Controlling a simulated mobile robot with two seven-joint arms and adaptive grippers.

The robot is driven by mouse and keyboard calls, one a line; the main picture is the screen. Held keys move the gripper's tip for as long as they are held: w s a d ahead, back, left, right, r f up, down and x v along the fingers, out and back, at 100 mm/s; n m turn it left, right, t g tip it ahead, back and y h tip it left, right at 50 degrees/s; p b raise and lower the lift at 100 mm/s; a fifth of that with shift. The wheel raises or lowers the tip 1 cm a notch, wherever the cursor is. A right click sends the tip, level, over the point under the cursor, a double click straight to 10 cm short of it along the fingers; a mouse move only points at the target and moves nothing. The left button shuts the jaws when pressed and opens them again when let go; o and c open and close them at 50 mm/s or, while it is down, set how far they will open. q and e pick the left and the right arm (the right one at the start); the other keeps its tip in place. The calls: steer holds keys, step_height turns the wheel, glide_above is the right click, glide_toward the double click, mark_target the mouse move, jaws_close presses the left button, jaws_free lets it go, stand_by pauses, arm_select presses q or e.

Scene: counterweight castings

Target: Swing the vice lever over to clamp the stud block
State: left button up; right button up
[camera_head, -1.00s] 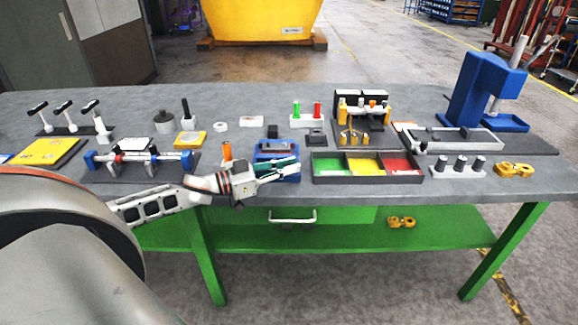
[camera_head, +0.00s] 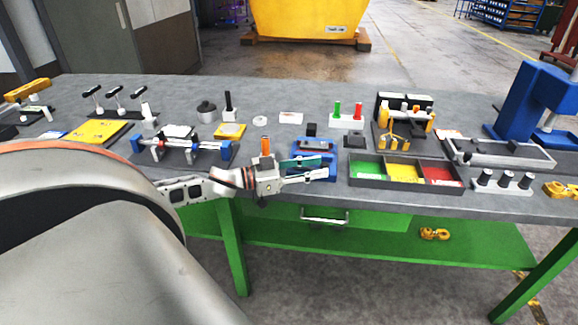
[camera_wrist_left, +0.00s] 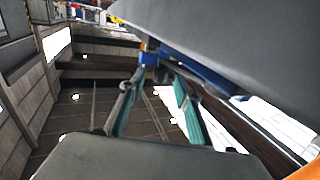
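A blue vice (camera_head: 315,146) sits near the front edge of the bench, in the middle of the head view. Its front is partly covered by my left gripper (camera_head: 322,168). I cannot clearly make out the lever or the stud block; a small dark block (camera_head: 312,129) shows just behind the vice. My left gripper's teal fingers are in front of the vice, pointing right. In the left wrist view the left gripper (camera_wrist_left: 158,84) has its fingers apart with nothing between them. A small blue and orange part (camera_wrist_left: 150,52) shows beyond the fingertips. My right gripper is out of view.
An upright orange handle (camera_head: 265,146) stands just left of the vice, behind my gripper. A tray with green, yellow and red compartments (camera_head: 352,184) is close on the right. A blue-ended fixture (camera_head: 182,149) is on the left. A green shelf (camera_head: 375,236) lies below the bench.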

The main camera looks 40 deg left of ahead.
arm_select(q)
steer(key=v, duration=0.9)
